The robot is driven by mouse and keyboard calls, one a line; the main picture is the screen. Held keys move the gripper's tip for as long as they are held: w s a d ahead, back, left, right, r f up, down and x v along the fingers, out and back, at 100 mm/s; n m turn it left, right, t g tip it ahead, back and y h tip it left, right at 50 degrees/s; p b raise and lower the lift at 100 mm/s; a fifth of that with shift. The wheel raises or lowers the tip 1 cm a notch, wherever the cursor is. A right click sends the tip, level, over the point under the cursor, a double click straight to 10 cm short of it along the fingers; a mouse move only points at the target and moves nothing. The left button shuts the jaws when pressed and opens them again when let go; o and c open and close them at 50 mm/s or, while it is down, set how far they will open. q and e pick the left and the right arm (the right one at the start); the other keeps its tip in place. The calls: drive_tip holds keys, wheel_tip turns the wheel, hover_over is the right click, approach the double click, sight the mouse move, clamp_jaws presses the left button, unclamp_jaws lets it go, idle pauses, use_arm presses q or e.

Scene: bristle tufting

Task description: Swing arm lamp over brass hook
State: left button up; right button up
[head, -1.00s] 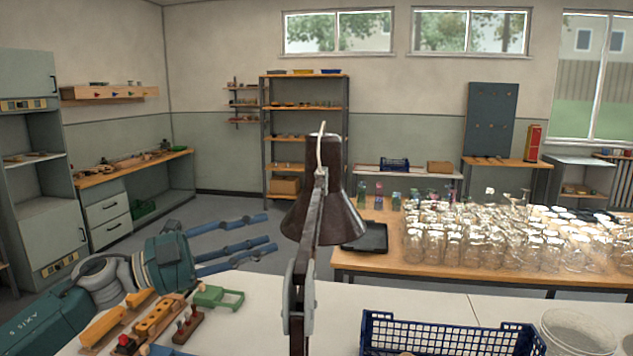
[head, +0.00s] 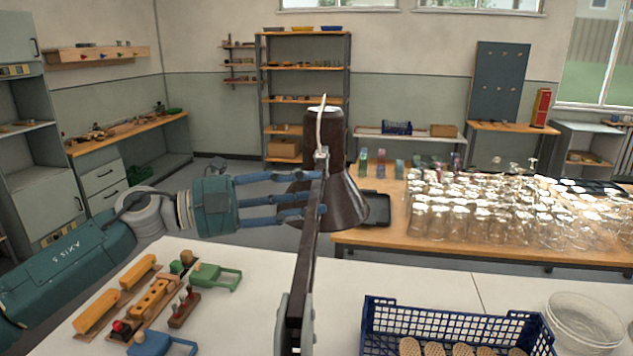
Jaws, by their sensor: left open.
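The swing arm lamp (head: 346,207) has a dark brown shade hanging from a long brown arm that rises from the bottom middle of the head view. A pale cord loops at its top. My left gripper (head: 312,192), with three blue fingers spread apart, reaches in from the left at the shade's left side. Its fingertips overlap the shade and the lamp arm in the picture; I cannot tell whether they touch. No brass hook can be made out. My right gripper is not in view.
Wooden toys (head: 152,300) lie on the white table (head: 235,320) at the front left. A blue crate (head: 455,330) holding brush-like pieces and a clear tub (head: 585,325) stand front right. Many glass jars (head: 470,215) crowd the wooden table behind.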

use_arm(q)
drive_tip(key=shift+x, duration=0.9)
drive_tip(key=shift+d, duration=0.15)
drive_tip(key=shift+w, duration=0.1)
clamp_jaws()
